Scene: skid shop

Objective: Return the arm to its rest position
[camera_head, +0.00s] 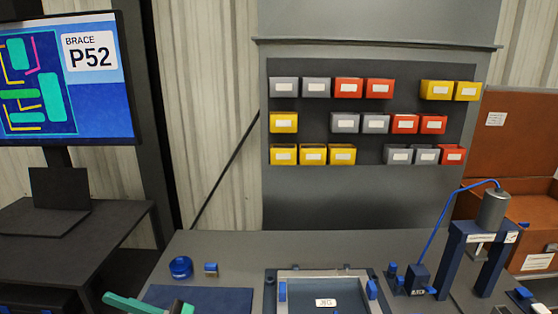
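My gripper and arm cannot be made out for certain in the head view. A teal-green bar-like piece (140,304) with a raised end shows at the bottom left, cut off by the picture's lower edge. It overlaps the left edge of the workbench in the picture. What it belongs to, and whether anything holds it, cannot be told.
The grey workbench (255,243) bears a blue mat (215,298), a blue ring-shaped item (181,267), a jig tray (326,279) and a blue press frame (455,245). Bins hang on a back panel (300,210). A monitor (100,105) reading BRACE P52 stands left.

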